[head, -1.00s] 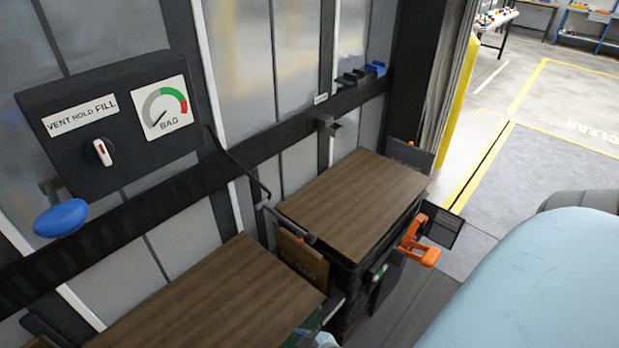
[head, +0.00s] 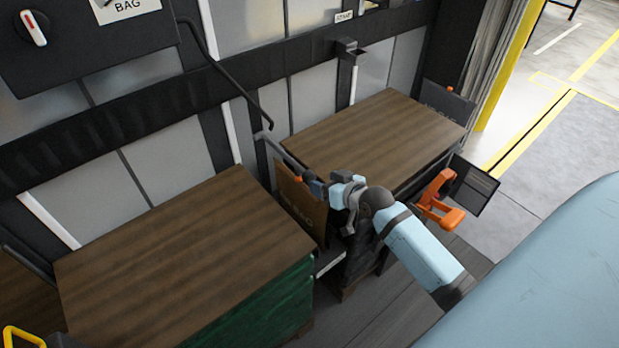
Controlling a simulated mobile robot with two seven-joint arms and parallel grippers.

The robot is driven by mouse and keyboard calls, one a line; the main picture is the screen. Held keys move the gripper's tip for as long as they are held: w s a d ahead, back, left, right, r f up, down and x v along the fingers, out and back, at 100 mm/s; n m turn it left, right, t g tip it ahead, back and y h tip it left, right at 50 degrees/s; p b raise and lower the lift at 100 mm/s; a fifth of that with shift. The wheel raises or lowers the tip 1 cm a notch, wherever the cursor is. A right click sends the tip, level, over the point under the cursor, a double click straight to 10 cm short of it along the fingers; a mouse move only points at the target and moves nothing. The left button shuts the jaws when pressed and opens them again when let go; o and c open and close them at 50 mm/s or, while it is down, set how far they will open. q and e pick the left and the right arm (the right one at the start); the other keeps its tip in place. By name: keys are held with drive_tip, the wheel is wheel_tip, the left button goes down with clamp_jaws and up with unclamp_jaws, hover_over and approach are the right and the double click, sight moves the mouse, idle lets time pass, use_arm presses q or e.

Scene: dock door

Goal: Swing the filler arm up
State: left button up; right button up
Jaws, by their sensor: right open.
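The filler arm (head: 286,152) is a thin grey bar running down and to the right from a post by the wall. A black hose (head: 228,80) from the control box leads to its upper end. Its low end lies above a brown air bag (head: 300,207) standing in the gap between two wood-topped loads. My right gripper (head: 309,183) is open at that low end, pointing left. I cannot tell whether the fingers are around the bar or touching it; the wrist hides part of this. My left gripper is out of view.
The left load (head: 180,255) and right load (head: 365,135) flank the narrow gap. An orange bracket (head: 440,203) and dark panel (head: 474,188) stand right of my forearm. The control box (head: 80,40) is upper left. Floor at right (head: 560,150) is clear.

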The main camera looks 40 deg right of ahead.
sight(313, 178)
drive_tip(key=shift+x, duration=3.55)
